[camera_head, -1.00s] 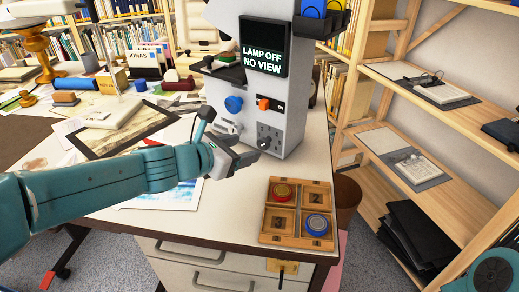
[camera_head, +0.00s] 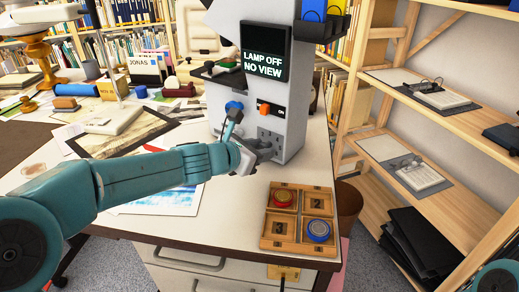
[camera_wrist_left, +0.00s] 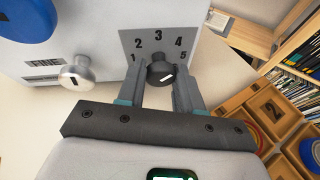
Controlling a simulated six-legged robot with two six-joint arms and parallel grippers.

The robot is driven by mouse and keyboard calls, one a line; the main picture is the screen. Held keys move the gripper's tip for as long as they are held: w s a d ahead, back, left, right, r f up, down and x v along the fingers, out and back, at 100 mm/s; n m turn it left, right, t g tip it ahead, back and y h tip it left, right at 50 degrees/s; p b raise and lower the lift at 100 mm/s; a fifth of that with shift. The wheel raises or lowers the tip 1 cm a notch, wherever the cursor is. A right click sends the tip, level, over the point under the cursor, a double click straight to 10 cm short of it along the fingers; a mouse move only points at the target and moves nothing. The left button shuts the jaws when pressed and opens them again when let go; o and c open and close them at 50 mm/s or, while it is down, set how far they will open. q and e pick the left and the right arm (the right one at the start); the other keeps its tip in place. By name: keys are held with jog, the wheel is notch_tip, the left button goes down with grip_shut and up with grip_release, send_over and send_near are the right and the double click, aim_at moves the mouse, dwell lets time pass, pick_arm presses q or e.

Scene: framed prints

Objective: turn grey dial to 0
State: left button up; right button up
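The grey dial (camera_wrist_left: 160,73) is a dark round knob with a white mark, on a plate numbered 1 to 5 in the left wrist view. The mark points to the right, towards the 5. No 0 shows on the visible part of the plate. My left gripper (camera_head: 266,150) is at the lower front of the grey machine (camera_head: 292,110). In the left wrist view its fingers (camera_wrist_left: 160,80) lie close along both sides of the dial and look shut on it. In the head view the gripper covers the dial. My right gripper is not in view.
A silver knob (camera_wrist_left: 76,78) marked FINE sits left of the dial. The machine also has a blue knob (camera_head: 234,107), an orange switch (camera_head: 264,109) and a screen (camera_head: 264,54) reading LAMP OFF NO VIEW. A wooden tray (camera_head: 284,243) stands at the desk's front edge.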

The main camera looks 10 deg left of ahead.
pick_arm(q)
jog(key=shift+n+h+p, duration=0.3)
jog(key=shift+n+p, duration=0.15)
jog(key=shift+n, duration=0.15)
jog(key=shift+a+n+h, duration=0.1)
jog(key=shift+n+h, duration=0.3)
jog(key=shift+a+f+n+g+h+p, duration=0.1)
jog(key=shift+n+g+h+p, duration=0.25)
jog(key=shift+n+h, duration=0.8)
jog(key=shift+n+y, duration=0.25)
jog(key=shift+n, duration=0.1)
jog(key=o, duration=1)
jog(key=shift+o, duration=0.2)
